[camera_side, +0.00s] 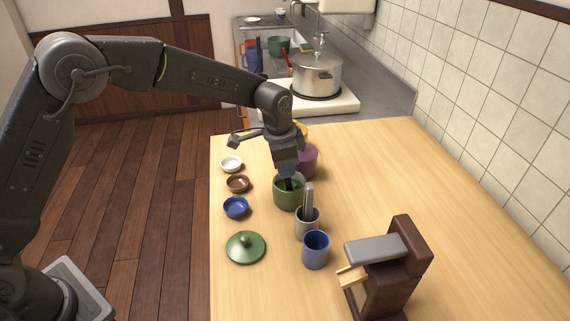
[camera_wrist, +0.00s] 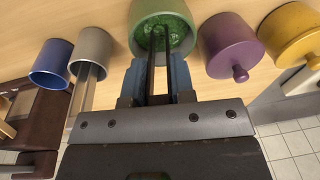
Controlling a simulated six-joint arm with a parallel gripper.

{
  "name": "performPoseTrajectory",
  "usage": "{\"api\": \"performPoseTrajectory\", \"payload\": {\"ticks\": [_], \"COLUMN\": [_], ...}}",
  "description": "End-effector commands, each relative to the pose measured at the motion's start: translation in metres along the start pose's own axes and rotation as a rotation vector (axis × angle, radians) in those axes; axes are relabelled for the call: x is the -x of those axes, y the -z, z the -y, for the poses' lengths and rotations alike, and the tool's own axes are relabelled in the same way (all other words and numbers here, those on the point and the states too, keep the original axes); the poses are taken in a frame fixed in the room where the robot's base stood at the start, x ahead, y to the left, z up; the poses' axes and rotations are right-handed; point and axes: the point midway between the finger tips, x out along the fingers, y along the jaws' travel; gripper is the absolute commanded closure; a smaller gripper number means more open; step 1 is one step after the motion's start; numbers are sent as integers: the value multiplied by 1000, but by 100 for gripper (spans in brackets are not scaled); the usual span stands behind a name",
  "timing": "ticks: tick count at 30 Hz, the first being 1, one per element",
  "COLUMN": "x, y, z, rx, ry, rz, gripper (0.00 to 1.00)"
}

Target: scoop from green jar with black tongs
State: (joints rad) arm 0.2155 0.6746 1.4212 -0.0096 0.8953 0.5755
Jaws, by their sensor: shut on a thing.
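The green jar (camera_side: 288,197) stands open on the wooden table, and it also shows at the top of the wrist view (camera_wrist: 141,14). Green contents (camera_wrist: 154,38) are visible inside it. My gripper (camera_side: 287,170) is above the jar, shut on the black tongs (camera_wrist: 150,72). The tongs point down, with their tips inside the jar's mouth; I cannot tell how deep they reach. In the side view the tongs are mostly hidden by my gripper and the jar. The green lid (camera_side: 246,248) lies on the table at the front left.
A grey cup (camera_side: 307,229) holding grey tongs (camera_side: 309,198) and a blue cup (camera_side: 315,250) stand in front. White (camera_side: 231,164), brown (camera_side: 238,184) and blue (camera_side: 236,207) bowls line the left edge. Purple (camera_wrist: 229,43) and yellow (camera_wrist: 285,33) lidded jars stand behind. A brown machine (camera_side: 390,275) is front right.

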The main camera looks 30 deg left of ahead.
Motion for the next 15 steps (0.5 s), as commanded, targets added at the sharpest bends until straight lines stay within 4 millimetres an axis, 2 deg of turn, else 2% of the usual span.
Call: {"api": "performPoseTrajectory", "payload": {"ticks": [15], "x": [32], "y": [5], "z": [3], "rx": [0], "ry": [2], "rz": [-3], "gripper": [100]}}
